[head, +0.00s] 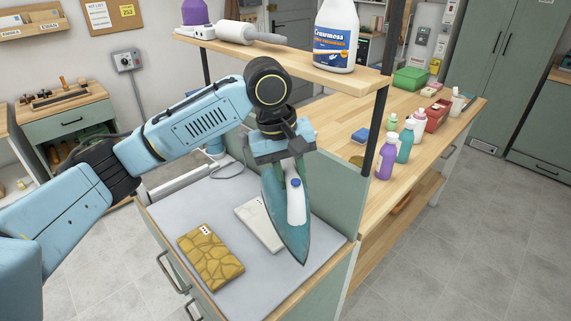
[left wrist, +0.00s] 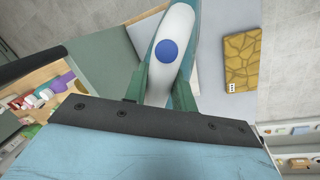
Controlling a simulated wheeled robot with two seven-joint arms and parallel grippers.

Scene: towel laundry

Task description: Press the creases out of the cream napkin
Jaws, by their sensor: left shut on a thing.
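My left gripper (head: 284,150) is shut on the white handle of a teal iron (head: 275,212), which has a blue button. In the left wrist view the gripper (left wrist: 160,85) closes on both sides of the handle of the iron (left wrist: 177,22). The iron's pointed tip faces the near right of the grey worktop. A pale, flat, folded cloth (head: 257,226), seemingly the cream napkin, lies beside and partly behind the iron; its right part is hidden. I cannot tell whether the iron touches it. My right gripper is not in view.
A yellow-brown patterned folded cloth (head: 211,257) lies left on the grey worktop (head: 302,277). A shelf with a white bottle (head: 335,38) overhangs behind. A wooden table (head: 345,116) at the right holds several bottles, with a dark post (head: 378,120) in front.

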